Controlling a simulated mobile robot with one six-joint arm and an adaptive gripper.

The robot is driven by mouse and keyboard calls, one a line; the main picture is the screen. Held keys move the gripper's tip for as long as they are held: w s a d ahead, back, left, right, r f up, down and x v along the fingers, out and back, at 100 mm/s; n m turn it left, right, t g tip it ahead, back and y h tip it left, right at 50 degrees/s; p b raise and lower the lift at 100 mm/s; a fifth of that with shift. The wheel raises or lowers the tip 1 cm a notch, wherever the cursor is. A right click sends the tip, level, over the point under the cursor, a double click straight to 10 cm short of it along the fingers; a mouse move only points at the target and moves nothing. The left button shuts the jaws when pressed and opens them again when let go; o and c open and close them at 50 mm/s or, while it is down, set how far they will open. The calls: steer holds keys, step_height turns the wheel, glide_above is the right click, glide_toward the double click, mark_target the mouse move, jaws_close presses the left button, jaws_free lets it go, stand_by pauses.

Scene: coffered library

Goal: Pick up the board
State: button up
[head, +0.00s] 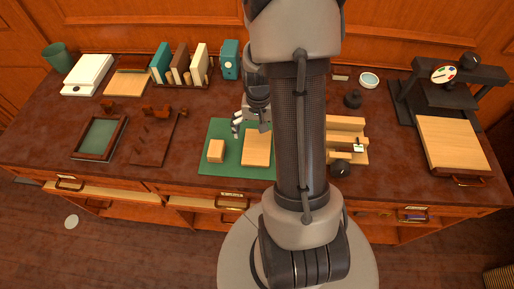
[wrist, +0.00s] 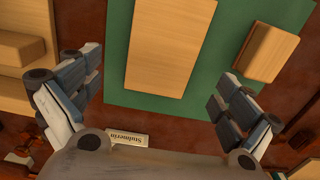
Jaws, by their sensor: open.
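A light wooden board (head: 257,149) lies flat on a green mat (head: 232,171) near the middle of the desk. In the wrist view the board (wrist: 172,48) lies ahead of and between my fingers, with its near end on the mat (wrist: 130,99). My gripper (head: 250,123) is at the mat's back edge, partly hidden by my arm. In the wrist view my gripper (wrist: 157,100) is open and empty, its fingers spread wide, and nothing touches the board. A smaller wooden block (head: 216,151) lies beside the board on the mat; it also shows in the wrist view (wrist: 268,52).
A stepped wooden piece (head: 345,128) stands right of the mat. A framed green panel (head: 100,137) and a dark rack (head: 158,140) lie left. Upright books (head: 180,65) stand behind. A dark press with a wooden panel (head: 452,145) is at right. A small label card (wrist: 128,139) lies behind the mat.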

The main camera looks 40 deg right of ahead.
mark_target(257, 143)
step_height(257, 143, down, 5)
steer(key=shift+a+r+b, duration=0.1)
steer(key=shift+r+b, duration=0.1)
steer(key=shift+b, duration=0.7)
steer(key=shift+r, duration=0.1)
steer(key=shift+c, duration=0.5)
steer(key=c, duration=1.1)
